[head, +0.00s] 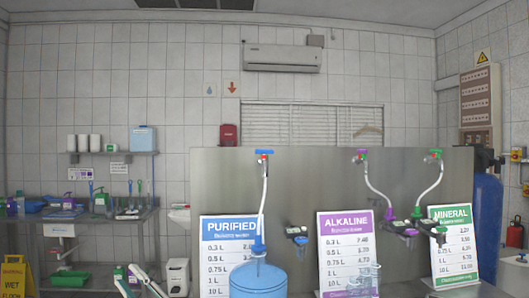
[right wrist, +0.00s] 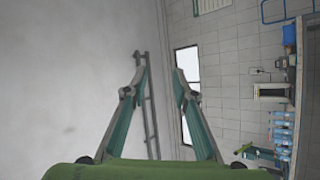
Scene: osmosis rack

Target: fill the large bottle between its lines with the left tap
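The large blue bottle (head: 258,281) stands upright at the bottom of the head view, in front of the PURIFIED sign; its base is cut off. Its fill lines and water level cannot be made out. The left tap (head: 264,153) has a blue handle on the steel panel. Its clear hose hangs to a blue nozzle (head: 258,243) at the bottle's neck.
The PURIFIED sign (head: 218,255), ALKALINE sign (head: 337,245) and MINERAL sign (head: 453,262) stand before the steel panel (head: 330,178). A clear jug (head: 371,278) stands right of the bottle. A yellow wet-floor sign (head: 12,276) and a cluttered bench (head: 100,222) are at left.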

